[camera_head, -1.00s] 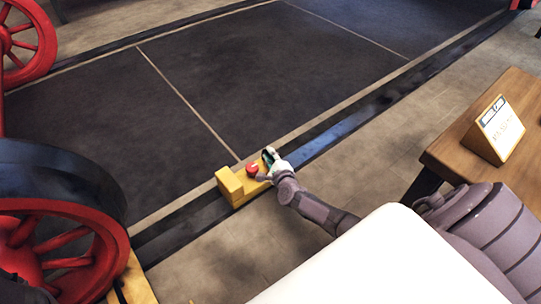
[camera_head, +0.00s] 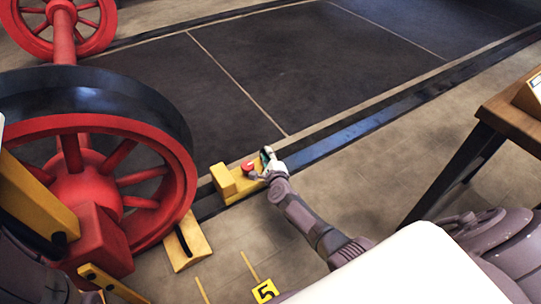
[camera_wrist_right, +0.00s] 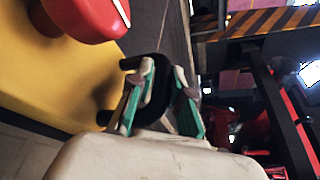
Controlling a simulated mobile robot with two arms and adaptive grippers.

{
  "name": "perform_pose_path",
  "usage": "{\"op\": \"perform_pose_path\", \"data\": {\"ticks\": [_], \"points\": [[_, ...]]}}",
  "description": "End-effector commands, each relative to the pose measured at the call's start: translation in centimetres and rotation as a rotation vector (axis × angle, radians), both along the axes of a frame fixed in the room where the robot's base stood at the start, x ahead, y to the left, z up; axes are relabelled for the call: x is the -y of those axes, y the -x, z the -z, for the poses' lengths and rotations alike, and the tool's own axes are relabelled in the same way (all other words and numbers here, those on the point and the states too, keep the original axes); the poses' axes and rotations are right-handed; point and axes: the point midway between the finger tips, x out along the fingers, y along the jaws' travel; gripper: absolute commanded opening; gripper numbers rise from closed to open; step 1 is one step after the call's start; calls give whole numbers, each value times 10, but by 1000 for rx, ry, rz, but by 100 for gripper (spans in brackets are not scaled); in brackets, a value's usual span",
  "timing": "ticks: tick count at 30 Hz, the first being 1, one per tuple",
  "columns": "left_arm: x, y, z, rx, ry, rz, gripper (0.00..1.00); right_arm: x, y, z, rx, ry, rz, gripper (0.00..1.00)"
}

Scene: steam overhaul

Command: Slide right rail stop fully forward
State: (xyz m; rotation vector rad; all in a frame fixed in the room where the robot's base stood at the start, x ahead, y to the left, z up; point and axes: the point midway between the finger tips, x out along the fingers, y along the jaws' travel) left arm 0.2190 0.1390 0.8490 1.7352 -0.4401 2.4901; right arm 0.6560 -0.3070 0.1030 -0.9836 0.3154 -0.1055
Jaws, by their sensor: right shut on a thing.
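The right rail stop is a yellow block (camera_head: 224,182) with a red knob (camera_head: 248,166) on top, sitting on the dark rail (camera_head: 345,138) just right of the near red wheel (camera_head: 178,185). A small gap seems to separate block and wheel. My right gripper (camera_head: 267,157) is at the block's right end, shut on its black handle. In the right wrist view, the green-edged fingers close around the black handle (camera_wrist_right: 158,95), beside the yellow body (camera_wrist_right: 75,75) and red knob (camera_wrist_right: 85,18). My left gripper is not in view.
A yellow slotted wedge (camera_head: 187,243) lies on the floor by the wheel, with a yellow "5" marker (camera_head: 265,291) nearby. A wooden table (camera_head: 512,122) stands at the right. The rail right of the stop is clear.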

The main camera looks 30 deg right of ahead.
Motion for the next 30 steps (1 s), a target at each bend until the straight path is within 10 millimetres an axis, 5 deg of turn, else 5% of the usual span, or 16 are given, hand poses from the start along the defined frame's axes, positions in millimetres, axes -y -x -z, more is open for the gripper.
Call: {"op": "perform_pose_path", "data": {"ticks": [12, 13, 17, 30], "points": [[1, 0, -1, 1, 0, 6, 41, -6, -2, -3, 6, 0, -7, 0], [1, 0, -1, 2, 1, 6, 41, -6, -2, -3, 6, 0, -7, 20], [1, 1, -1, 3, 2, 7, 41, -5, -2, -3, 5, 0, -5, 41], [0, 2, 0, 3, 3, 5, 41, -2, 0, -1, 2, 0, -1, 41]]}}
